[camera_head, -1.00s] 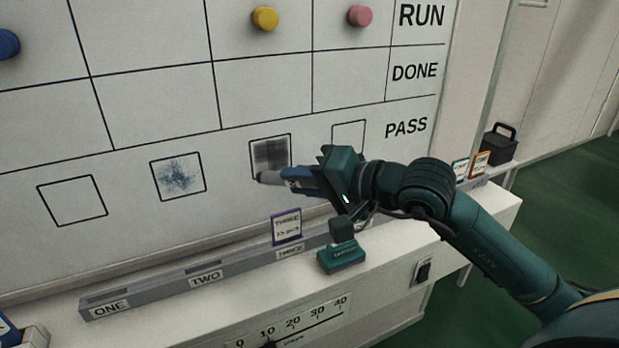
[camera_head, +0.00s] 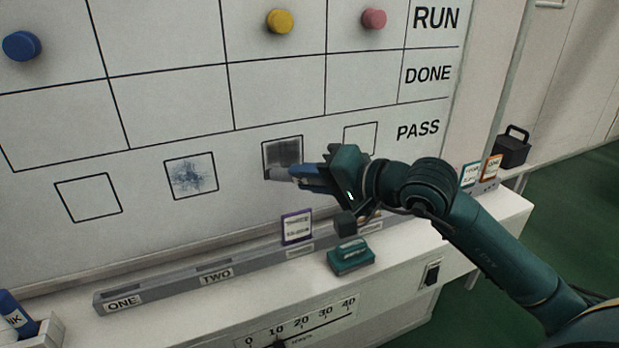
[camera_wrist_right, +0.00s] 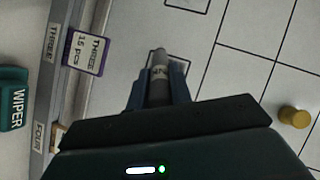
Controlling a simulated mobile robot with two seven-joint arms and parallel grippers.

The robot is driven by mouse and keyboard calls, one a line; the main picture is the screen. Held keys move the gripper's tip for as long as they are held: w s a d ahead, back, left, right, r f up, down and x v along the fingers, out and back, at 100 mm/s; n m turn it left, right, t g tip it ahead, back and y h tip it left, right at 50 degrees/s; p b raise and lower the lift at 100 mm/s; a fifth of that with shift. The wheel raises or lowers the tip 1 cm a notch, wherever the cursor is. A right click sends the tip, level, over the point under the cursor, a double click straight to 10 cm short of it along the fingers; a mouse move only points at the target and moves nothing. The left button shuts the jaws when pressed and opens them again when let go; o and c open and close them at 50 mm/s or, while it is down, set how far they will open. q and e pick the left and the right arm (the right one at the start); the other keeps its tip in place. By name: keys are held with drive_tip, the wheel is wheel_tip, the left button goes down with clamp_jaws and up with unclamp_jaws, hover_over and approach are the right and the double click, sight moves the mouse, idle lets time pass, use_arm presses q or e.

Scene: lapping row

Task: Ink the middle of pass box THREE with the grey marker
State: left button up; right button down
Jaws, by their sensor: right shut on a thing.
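My right gripper (camera_head: 308,176) is shut on the grey marker (camera_head: 280,174), which points left along the board. Pass box THREE (camera_head: 283,150), third from the left in the PASS row, holds a dark grey, hatched ink patch. The marker's tip overlaps its lower left part in the head view; I cannot tell whether it touches the board. In the right wrist view, the grey marker (camera_wrist_right: 159,82) sits between the fingers (camera_wrist_right: 158,95), over a square outline it partly hides. My left gripper is not in view.
A teal wiper (camera_head: 350,257) lies on the ledge below the gripper. A purple-edged card (camera_head: 297,227) stands at the grey rail (camera_head: 180,282). Pass box TWO (camera_head: 191,176) has a blue smudge; the leftmost box (camera_head: 89,198) is blank. Yellow (camera_head: 280,21) and pink (camera_head: 374,19) magnets are above.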

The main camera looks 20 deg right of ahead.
drive_tip(key=shift+w, duration=0.6)
drive_tip(key=shift+b, duration=1.95)
drive_tip(key=shift+s+f+b, duration=0.15)
drive_tip(key=shift+s+b, duration=0.3)
drive_tip(key=shift+b, duration=0.05)
drive_tip(key=s+b, duration=0.3)
drive_tip(key=s, duration=0.2)
drive_tip(key=shift+d, duration=0.1)
